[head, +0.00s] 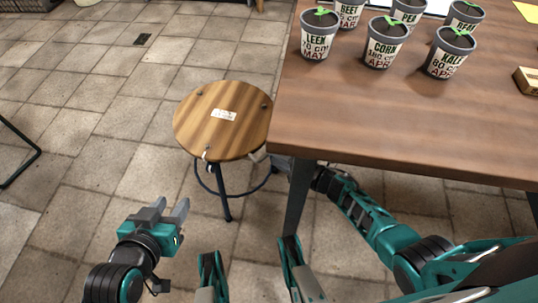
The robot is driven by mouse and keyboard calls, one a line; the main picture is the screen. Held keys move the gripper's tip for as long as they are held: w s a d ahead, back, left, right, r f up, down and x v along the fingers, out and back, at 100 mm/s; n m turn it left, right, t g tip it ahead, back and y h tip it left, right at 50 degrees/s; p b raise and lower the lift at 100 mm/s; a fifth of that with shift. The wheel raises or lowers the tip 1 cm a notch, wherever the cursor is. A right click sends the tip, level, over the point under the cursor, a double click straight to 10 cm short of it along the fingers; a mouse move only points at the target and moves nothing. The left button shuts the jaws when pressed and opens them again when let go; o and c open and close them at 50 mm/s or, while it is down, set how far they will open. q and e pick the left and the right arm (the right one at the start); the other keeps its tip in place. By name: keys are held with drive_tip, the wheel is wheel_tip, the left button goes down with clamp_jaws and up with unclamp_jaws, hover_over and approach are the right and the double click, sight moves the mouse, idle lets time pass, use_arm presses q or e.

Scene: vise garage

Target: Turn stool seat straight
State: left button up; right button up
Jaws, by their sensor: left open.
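The stool (222,118) has a round wooden seat with a white label near its middle and small dark fittings near the rim. It stands on dark metal legs with a foot ring, left of the table. My left gripper (171,205) is open and empty, in front of and to the left of the stool, apart from it. My right arm reaches in under the table's front edge. Its gripper (262,157) is mostly hidden by the table corner and leg; a pale finger-like part shows at the seat's right front rim. Contact there is unclear.
The wooden table (400,130) stands close to the stool's right side, its leg (298,198) between my arms. Several labelled seedling pots (385,42) stand on it. A wooden block (527,80) lies at its right. The tiled floor to the left is mostly clear; a dark bar (22,160) shows at far left.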

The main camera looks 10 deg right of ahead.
drive_tip(key=shift+b+x, duration=0.5)
drive_tip(key=shift+x, duration=1.35)
clamp_jaws()
